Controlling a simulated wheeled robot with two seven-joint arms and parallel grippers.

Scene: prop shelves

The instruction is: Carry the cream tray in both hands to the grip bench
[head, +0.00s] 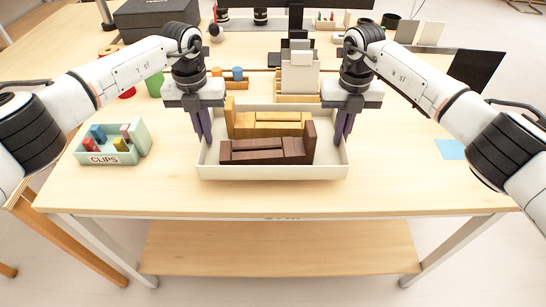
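The cream tray (273,172) sits on the wooden bench in the middle of the head view, near the front edge. It holds dark brown blocks (262,155) in front and yellow-ochre blocks (268,124) behind. My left gripper (204,140) points down at the tray's left wall, its dark purple fingers close together there. My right gripper (342,138) is at the right wall in the same way. Both look shut on the walls, though the fingers hide the contact. I see no clear gap under the tray. No label naming the grip bench is readable.
A pale green CLIPS bin (112,157) with coloured pieces stands left of the tray. Behind the tray are a grey-white block holder (299,75) and small coloured cylinders. A blue square (450,150) lies at the right. A dark panel (474,70) stands behind it.

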